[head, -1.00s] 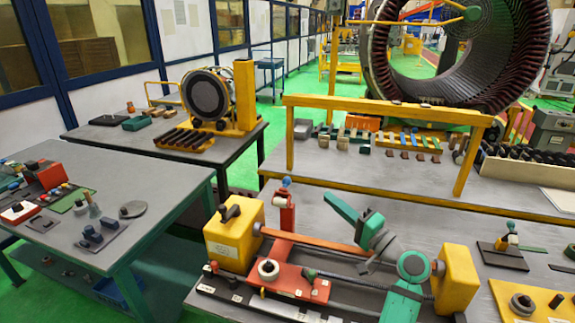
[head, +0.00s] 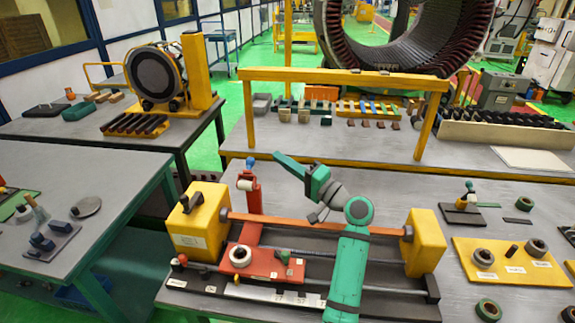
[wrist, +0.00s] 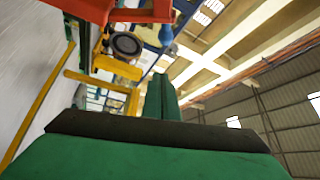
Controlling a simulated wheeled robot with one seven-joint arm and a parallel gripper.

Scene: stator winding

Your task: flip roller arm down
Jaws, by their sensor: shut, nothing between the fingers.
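The roller arm (head: 248,190) is a red upright piece with a white roller and a blue knob (head: 250,160) on top. It stands at the left part of the yellow-ended winding fixture (head: 425,243). My gripper (head: 278,156) is green, at the end of my green arm, shut and empty. It points up and left, just right of the blue knob and apart from it in the head view. In the wrist view my shut fingers (wrist: 162,95) reach upward, with the red piece (wrist: 120,12) and blue knob (wrist: 166,36) beyond them near the top.
The fixture has an orange-red bar (head: 300,227) and a red plate with a white ring (head: 240,256). A yellow frame (head: 345,78) stands behind. A yellow tray with rings (head: 515,262) lies at right. The grey table (head: 400,185) behind the fixture is clear.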

